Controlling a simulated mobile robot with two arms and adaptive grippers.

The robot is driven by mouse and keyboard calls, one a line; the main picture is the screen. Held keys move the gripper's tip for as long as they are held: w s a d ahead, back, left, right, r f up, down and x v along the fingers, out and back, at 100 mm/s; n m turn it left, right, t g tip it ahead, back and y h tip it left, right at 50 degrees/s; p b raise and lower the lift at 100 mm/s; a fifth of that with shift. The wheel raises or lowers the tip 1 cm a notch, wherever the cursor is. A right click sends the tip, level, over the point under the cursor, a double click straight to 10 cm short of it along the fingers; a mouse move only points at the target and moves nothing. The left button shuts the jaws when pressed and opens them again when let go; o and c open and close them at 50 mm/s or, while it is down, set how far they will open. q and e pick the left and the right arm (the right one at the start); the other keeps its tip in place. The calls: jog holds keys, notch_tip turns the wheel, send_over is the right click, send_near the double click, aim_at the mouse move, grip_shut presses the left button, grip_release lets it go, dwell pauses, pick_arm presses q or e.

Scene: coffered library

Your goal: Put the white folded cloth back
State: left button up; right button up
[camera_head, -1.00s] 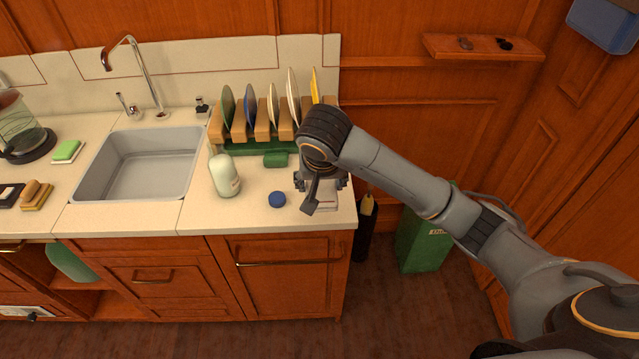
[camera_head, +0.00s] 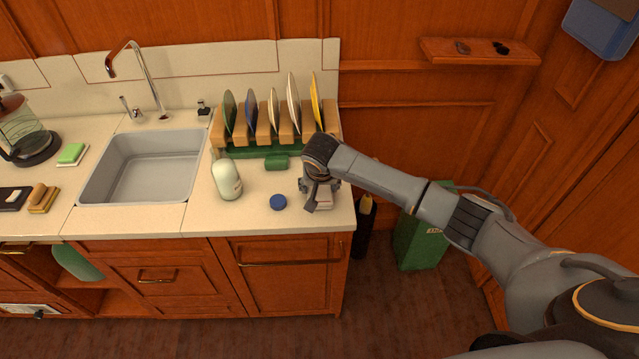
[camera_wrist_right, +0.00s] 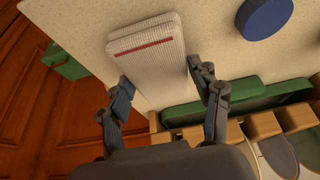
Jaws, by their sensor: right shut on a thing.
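The white folded cloth (camera_head: 324,199) is at the right front of the counter, partly hidden by my right gripper (camera_head: 316,203) in the head view. In the right wrist view the cloth (camera_wrist_right: 148,50) is pale and ribbed, with a red stripe near one end. The right gripper's fingers (camera_wrist_right: 160,78) stand on either side of the cloth's near end and are shut on it. I cannot tell whether the cloth is clear of the counter. My left gripper is not in view.
A blue round lid (camera_head: 278,202) and a pale bottle (camera_head: 226,178) stand left of the gripper. Behind are a green item (camera_head: 276,161) and a wooden rack (camera_head: 263,136) with several plates. The sink (camera_head: 145,170) is further left. A wall shelf (camera_head: 480,52) hangs at upper right.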

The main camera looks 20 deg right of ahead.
jog(key=shift+f, duration=0.1)
jog(key=o, duration=1.1)
jog(key=shift+f, duration=0.1)
jog(key=shift+r, duration=0.25)
jog(key=b+v, duration=0.1)
jog(key=v, duration=1.1)
